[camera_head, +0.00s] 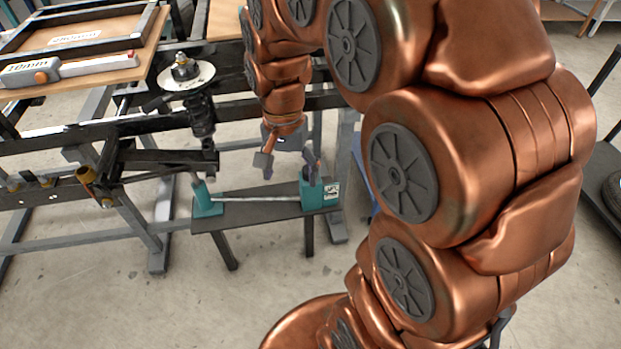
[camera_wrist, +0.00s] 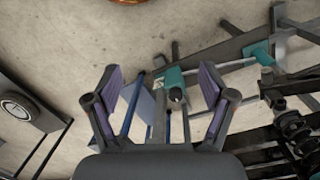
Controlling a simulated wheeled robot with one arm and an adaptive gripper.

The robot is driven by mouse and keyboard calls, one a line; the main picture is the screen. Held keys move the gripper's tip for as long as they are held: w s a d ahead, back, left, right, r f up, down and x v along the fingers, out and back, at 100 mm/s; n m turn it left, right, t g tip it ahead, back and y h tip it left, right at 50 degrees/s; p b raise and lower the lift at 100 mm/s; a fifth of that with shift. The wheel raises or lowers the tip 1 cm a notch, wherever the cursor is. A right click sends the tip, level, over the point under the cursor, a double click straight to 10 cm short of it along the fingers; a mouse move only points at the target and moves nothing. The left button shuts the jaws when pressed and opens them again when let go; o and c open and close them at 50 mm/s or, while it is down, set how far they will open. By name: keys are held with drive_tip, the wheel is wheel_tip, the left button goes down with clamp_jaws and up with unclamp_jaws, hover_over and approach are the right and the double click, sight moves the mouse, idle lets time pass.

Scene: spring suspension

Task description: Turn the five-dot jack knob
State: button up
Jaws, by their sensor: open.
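A teal jack block (camera_head: 322,197) with a small white label (camera_head: 332,191) stands on the right end of a dark low bench (camera_head: 265,217). The label's dots are too small to count. In the wrist view a dark round knob (camera_wrist: 177,96) sits on the near end of this teal block (camera_wrist: 171,78). A second teal block (camera_head: 207,203) stands at the bench's left end, joined by a grey rod (camera_head: 260,198). My gripper (camera_head: 288,168) is open and empty above the right block. In the wrist view its fingers (camera_wrist: 160,84) spread on either side of the block and knob, apart from them.
A black suspension strut (camera_head: 202,115) and a dark frame (camera_head: 60,140) stand left of my gripper. A workbench (camera_head: 130,73) with a white-and-orange tool (camera_head: 80,68) is behind left. The floor in front of the low bench is clear.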

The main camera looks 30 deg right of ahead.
drive_tip(key=w+d+f+m+b, duration=0.4)
drive_tip(key=w+d+f+m, duration=0.1)
drive_tip(key=w+d+f, duration=0.1)
drive_tip(key=w+d+f+m+b, duration=0.4)
drive_tip(key=w+d+f+m, duration=0.1)
drive_tip(key=w+f, duration=0.3)
drive_tip(key=w+d+f+m+t+b, duration=0.1)
drive_tip(key=w+d+f+m+b, duration=0.3)
drive_tip(key=w+d+f+m, duration=0.2)
drive_tip(key=shift+w+d+f+b, duration=0.1)
drive_tip(key=shift+w+d+f, duration=0.1)
drive_tip(key=shift+d+f, duration=0.25)
drive_tip(key=shift+w+d+f+b, duration=0.1)
drive_tip(key=shift+w+d+f, duration=0.15)
drive_tip(key=shift+f, duration=0.35)
drive_tip(key=shift+w+d+f+b, duration=0.1)
drive_tip(key=shift+w+d+f, duration=0.15)
drive_tip(key=shift+f, duration=4.1)
drive_tip(key=c, duration=1.2)
